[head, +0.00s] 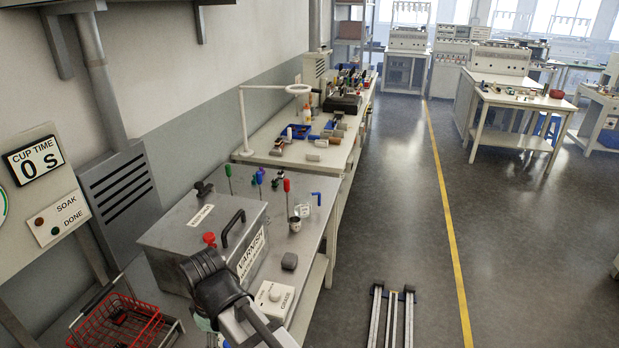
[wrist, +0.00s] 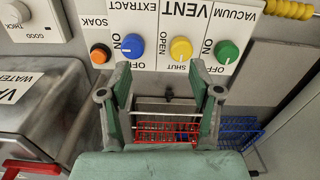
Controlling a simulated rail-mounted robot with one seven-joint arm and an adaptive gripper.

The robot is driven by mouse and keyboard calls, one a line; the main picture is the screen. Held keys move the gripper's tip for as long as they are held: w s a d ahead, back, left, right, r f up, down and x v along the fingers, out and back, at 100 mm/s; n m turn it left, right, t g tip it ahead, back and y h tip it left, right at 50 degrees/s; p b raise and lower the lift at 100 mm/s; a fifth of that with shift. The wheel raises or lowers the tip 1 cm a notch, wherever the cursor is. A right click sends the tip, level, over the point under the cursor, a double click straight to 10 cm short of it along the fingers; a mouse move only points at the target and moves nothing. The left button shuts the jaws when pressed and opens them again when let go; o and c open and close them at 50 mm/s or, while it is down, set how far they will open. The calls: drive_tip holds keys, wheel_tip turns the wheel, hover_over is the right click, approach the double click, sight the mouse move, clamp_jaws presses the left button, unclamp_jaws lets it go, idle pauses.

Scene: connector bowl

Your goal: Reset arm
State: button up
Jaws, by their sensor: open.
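My gripper (wrist: 162,85) is open and empty in the wrist view, its two fingers spread apart. Between and beyond the fingers is a control panel (wrist: 150,62), seen upside down, with a blue knob (wrist: 133,44), a yellow knob (wrist: 181,49), a green knob (wrist: 226,52) and an orange button (wrist: 100,53). A red wire basket (wrist: 150,133) shows behind the fingers. In the head view my arm reaches in at the bottom, in front of the varnish tank, and it hides most of the gripper there.
The closed grey varnish tank (head: 175,232) stands on the bench, with a white gauge box (head: 273,298) beside it. The red basket (head: 118,326) is at lower left in the head view. A blue basket (wrist: 238,130) shows in the wrist view. The floor (head: 400,210) to the right is largely clear.

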drive_tip(key=w+d+f+m, duration=0.4)
drive_tip(key=w+d+f, duration=0.25)
drive_tip(key=d, duration=0.35)
drive_tip(key=w+d+f+m, duration=0.5)
drive_tip(key=d+f, duration=0.3)
drive_tip(key=d, duration=0.2)
drive_tip(key=s+d+f+m, duration=0.1)
drive_tip(key=d+f+m, duration=0.35)
drive_tip(key=d, duration=0.55)
drive_tip(key=s+d+f+m, duration=0.1)
drive_tip(key=d+f+m, duration=0.4)
drive_tip(key=d, duration=0.6)
drive_tip(key=s+f+g, duration=0.3)
drive_tip(key=s+f, duration=0.7)
drive_tip(key=s, duration=0.4)
drive_tip(key=s+f+n+g+b, duration=0.1)
drive_tip(key=s+f+g, duration=0.2)
drive_tip(key=s+f, duration=0.8)
drive_tip(key=s, duration=0.3)
drive_tip(key=shift+s+a+g+b, duration=0.2)
drive_tip(key=shift+s+g+b, duration=0.1)
drive_tip(key=shift+s+g, duration=0.1)
drive_tip(key=shift+w+f+n, duration=0.1)
drive_tip(key=shift+n, duration=0.15)
